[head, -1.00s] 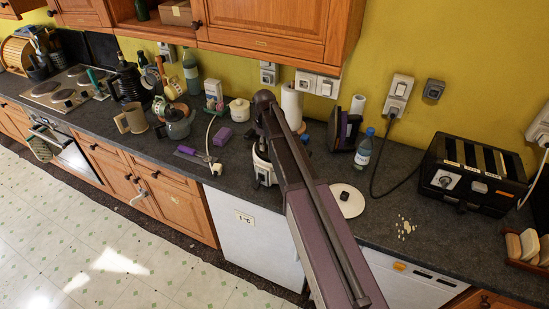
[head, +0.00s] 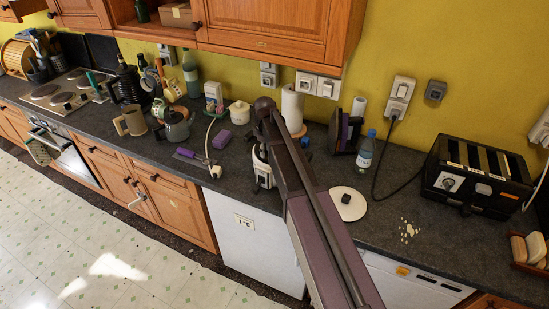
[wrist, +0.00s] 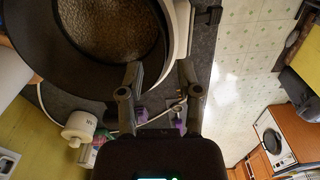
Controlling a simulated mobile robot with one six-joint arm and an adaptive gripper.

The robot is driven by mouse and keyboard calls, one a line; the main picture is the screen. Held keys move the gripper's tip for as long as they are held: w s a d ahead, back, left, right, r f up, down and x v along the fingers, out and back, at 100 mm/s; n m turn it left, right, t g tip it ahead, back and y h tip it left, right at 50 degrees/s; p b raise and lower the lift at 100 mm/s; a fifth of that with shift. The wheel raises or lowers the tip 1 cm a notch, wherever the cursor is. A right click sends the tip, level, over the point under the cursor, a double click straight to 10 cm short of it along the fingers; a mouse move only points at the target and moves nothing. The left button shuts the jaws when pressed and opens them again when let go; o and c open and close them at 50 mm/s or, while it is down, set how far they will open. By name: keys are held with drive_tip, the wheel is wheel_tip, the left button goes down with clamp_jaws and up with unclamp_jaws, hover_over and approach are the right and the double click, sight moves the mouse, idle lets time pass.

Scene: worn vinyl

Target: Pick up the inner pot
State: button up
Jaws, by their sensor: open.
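The inner pot (wrist: 112,30) fills the upper left of the wrist view. It has a wide dark rim and a brown speckled inside. It sits in the white cooker (wrist: 180,28), whose body curves past its right side. The cooker also shows in the head view (head: 264,174), mostly hidden behind my arm; the pot cannot be made out there. My gripper (wrist: 159,72) is open, with its two fingers apart close to the near rim. Nothing shows held between them. I cannot tell whether the fingers straddle the pot wall or touch it.
A white lid (head: 353,210) with a dark knob lies right of the cooker. A water bottle (head: 365,152), a paper roll (head: 291,108) and an iron-like object stand behind. A purple block (head: 222,139) and a white cable lie to the left. A black toaster (head: 470,190) stands at right.

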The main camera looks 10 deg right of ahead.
drive_tip(key=shift+f+b, duration=1.9)
drive_tip(key=shift+f, duration=0.2)
drive_tip(key=shift+d, duration=0.1)
drive_tip(key=shift+s, duration=0.15)
clamp_jaws()
